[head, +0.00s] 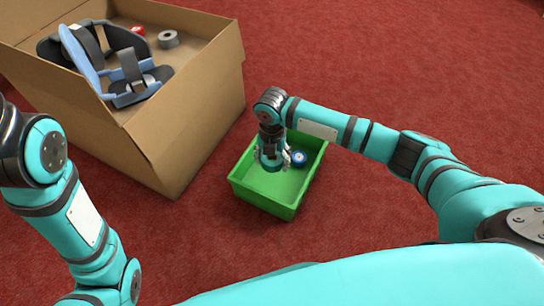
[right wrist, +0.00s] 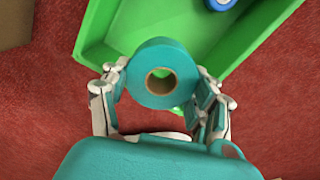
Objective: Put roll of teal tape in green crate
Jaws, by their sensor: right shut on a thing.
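The roll of teal tape (right wrist: 145,59) is held between the fingers of my right gripper (right wrist: 165,88), seen from above in the right wrist view. In the head view my right gripper (head: 273,160) hangs over the green crate (head: 250,196), mostly hidden by my own wrist. The green crate (right wrist: 95,30) shows below the roll in the right wrist view. A blue roll of tape (head: 299,158) lies inside the crate, to the right of the gripper. My left arm comes in at the left of the head view, but its gripper is out of the picture.
A large open cardboard box (head: 205,110) stands left of the crate. It holds a blue and black seat-like item (head: 95,55), a grey roll of tape (head: 168,39) and a red roll (head: 137,31). Red carpet (head: 400,60) is clear to the right and behind.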

